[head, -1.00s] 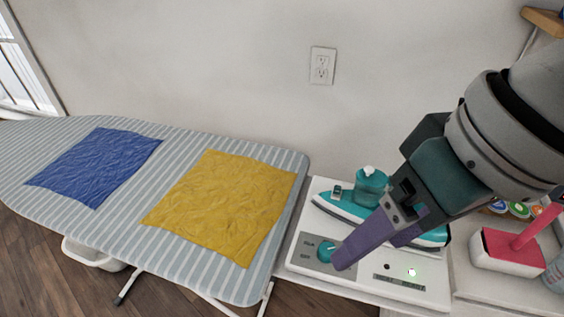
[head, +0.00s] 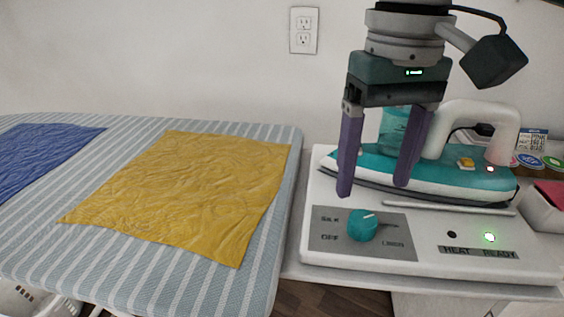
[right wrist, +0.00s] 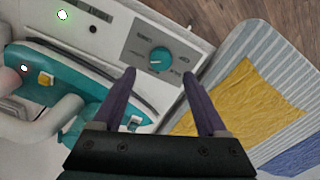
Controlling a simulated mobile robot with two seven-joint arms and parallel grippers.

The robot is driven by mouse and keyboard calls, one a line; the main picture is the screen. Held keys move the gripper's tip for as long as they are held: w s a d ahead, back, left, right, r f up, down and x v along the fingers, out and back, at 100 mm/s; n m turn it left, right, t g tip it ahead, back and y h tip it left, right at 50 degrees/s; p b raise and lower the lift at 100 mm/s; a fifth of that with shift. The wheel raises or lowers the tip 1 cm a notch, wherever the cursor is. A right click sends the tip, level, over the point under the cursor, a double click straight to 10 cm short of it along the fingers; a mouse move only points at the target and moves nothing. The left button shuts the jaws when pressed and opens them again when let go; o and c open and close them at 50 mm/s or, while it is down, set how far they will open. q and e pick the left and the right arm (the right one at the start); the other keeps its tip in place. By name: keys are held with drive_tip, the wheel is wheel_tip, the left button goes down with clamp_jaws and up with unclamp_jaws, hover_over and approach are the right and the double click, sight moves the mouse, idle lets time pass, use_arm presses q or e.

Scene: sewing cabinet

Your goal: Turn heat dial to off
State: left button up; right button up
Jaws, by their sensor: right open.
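The teal heat dial (head: 362,225) sits on a grey panel (head: 325,218) at the front left of the white iron station (head: 430,263). SILK is printed upper left of it, OFF lower left and LINEN lower right. Its white pointer mark faces up and right, away from OFF. My right gripper (head: 373,188) is open and empty, its purple fingers pointing down just above and behind the dial. In the right wrist view, the dial (right wrist: 160,58) lies between and slightly beyond the fingertips (right wrist: 159,73); no contact is visible. My left gripper is not in view.
A teal and white iron (head: 430,172) rests on the station just behind the dial, close to my fingers. A green light (head: 489,237) glows above READY. The ironing board (head: 285,165), with yellow (head: 190,190) and blue (head: 40,150) cloths, stands to the left.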

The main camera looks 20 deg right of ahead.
sight(364, 219)
wheel_tip(364, 219, down, 6)
drive_tip(key=shift+f+b, duration=0.1)
drive_tip(key=shift+b, duration=0.45)
clamp_jaws()
